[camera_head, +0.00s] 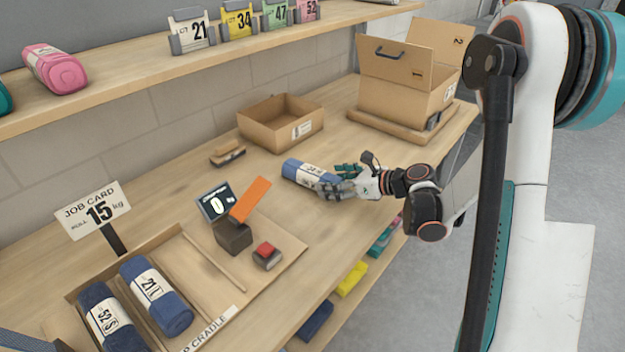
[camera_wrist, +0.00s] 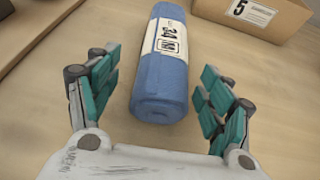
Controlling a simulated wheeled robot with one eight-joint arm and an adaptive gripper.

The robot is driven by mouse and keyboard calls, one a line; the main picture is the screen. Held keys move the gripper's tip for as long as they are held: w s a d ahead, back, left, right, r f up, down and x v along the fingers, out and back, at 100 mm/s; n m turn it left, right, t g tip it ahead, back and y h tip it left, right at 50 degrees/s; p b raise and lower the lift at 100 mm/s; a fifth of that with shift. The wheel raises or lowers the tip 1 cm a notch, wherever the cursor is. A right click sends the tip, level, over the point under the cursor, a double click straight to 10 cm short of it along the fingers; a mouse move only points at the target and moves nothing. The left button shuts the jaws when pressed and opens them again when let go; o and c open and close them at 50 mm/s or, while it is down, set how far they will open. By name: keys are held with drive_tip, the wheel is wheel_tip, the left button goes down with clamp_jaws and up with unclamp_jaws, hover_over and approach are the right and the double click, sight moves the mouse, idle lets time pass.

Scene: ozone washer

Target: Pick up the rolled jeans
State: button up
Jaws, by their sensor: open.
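In the wrist view the rolled jeans (camera_wrist: 161,85) lie lengthwise ahead, with "34 M" on the band. My gripper (camera_head: 338,178) is at the near right end of the roll. In the wrist view my open gripper (camera_wrist: 160,92) has one teal-padded finger on each side of the roll's near end, with gaps visible on both sides. Two more blue rolls, "21 L" (camera_head: 157,296) and "52 S" (camera_head: 107,318), lie in a cradle tray at the front left.
An open cardboard box (camera_head: 281,124) stands behind the roll, and a larger box (camera_head: 408,80) stands at the back right. A small display reading 0 (camera_head: 215,203), an orange plate (camera_head: 250,200) and a red-topped block (camera_head: 266,255) stand to the left. A shelf (camera_head: 150,66) runs above.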

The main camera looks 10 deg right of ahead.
sight(320, 177)
drive_tip(key=x, duration=0.1)
drive_tip(key=b+x, duration=0.1)
drive_tip(key=x, duration=0.1)
drive_tip(key=b+x, duration=0.1)
drive_tip(key=x, duration=0.1)
drive_tip(key=shift+w+r, duration=0.25)
drive_tip(key=shift+w, duration=0.05)
drive_tip(key=c, duration=1.4)
